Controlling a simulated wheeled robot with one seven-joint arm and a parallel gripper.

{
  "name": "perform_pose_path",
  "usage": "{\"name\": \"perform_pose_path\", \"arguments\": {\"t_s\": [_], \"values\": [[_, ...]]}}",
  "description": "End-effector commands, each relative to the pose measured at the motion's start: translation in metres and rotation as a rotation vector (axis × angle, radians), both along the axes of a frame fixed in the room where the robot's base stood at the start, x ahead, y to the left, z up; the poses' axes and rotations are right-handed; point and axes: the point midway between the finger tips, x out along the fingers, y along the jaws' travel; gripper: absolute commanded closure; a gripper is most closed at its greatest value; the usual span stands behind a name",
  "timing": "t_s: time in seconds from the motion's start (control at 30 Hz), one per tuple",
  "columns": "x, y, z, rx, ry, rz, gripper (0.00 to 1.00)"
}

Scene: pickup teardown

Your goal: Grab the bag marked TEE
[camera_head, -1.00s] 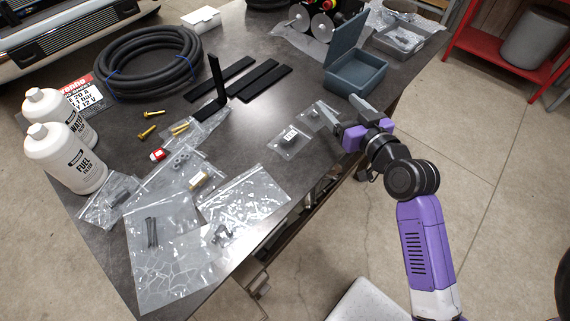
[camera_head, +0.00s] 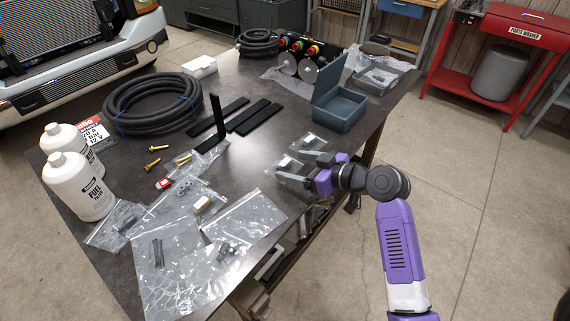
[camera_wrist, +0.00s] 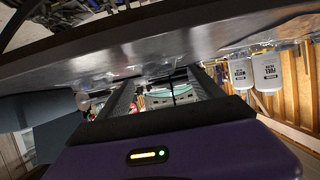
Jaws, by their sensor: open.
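A small clear zip bag (camera_head: 284,161) lies near the table's right edge, partly covered by my gripper (camera_head: 291,164). A second clear bag (camera_head: 311,141) lies just beyond it. I cannot read TEE on either bag now; the nearer one showed a small white label earlier. My gripper is open, low at the table edge, its fingers pointing left over or beside the nearer bag. Whether they touch it is unclear. In the wrist view my gripper (camera_wrist: 163,86) shows two spread fingers with no clear bag between them.
A grey-blue open box (camera_head: 341,109) stands beyond my gripper. Several bags of parts, including a large clear bag (camera_head: 165,285), cover the near table. A black hose coil (camera_head: 150,104), black bars and white bottles (camera_head: 75,188) stand farther left.

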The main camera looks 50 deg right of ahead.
Motion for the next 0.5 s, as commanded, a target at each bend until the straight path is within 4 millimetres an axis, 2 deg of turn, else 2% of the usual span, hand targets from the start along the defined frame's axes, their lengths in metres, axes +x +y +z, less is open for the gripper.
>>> {"name": "perform_pose_path", "arguments": {"t_s": [0.2, 0.5], "values": [[0.029, -0.001, -0.008, 0.000, -0.001, 0.001, 0.24], [0.036, -0.001, -0.013, 0.000, 0.000, -0.001, 0.24]]}}
